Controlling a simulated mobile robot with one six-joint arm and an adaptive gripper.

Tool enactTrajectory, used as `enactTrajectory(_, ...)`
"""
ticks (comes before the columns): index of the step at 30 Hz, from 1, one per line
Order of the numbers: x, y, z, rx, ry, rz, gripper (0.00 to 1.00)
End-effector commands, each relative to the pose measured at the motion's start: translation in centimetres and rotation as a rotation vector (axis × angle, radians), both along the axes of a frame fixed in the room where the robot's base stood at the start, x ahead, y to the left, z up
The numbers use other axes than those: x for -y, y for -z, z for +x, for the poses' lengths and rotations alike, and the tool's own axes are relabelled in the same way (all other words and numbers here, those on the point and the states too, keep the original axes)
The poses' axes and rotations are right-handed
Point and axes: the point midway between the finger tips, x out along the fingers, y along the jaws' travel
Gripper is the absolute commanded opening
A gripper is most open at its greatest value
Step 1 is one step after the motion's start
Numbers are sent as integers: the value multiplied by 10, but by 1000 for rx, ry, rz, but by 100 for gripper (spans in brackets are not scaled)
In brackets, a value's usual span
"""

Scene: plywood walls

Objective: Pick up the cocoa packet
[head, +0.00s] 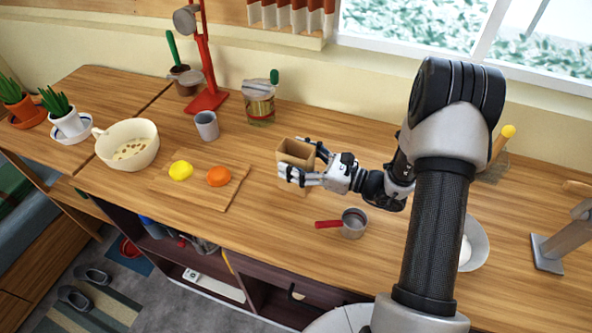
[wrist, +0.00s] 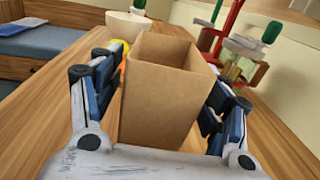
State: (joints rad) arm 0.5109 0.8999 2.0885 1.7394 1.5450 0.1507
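A plain brown, open-topped packet (head: 294,155) stands upright on the wooden counter in the head view. No label shows on it, so I cannot read whether it is the cocoa packet. It fills the middle of the wrist view (wrist: 162,95). My gripper (head: 305,160) reaches in from the right with one finger on each side of the packet. In the wrist view the fingers (wrist: 165,85) are spread around it, with a narrow gap at the left; contact on the right is unclear. The packet's lower part is partly hidden by the fingers in the head view.
A saucepan (head: 354,224) with a red handle lies close in front of my gripper. A board (head: 205,193) with yellow and orange pieces is left of the packet. A jar (head: 260,104), grey cup (head: 206,125) and red stand (head: 207,102) are behind.

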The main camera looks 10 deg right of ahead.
Motion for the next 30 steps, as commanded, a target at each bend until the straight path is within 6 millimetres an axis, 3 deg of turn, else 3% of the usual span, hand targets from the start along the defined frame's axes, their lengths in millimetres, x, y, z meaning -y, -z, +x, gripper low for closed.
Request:
enactTrajectory(21,0,0,0,-1,0,1,19)
enactTrajectory(30,0,-3,0,1,-1,1,19)
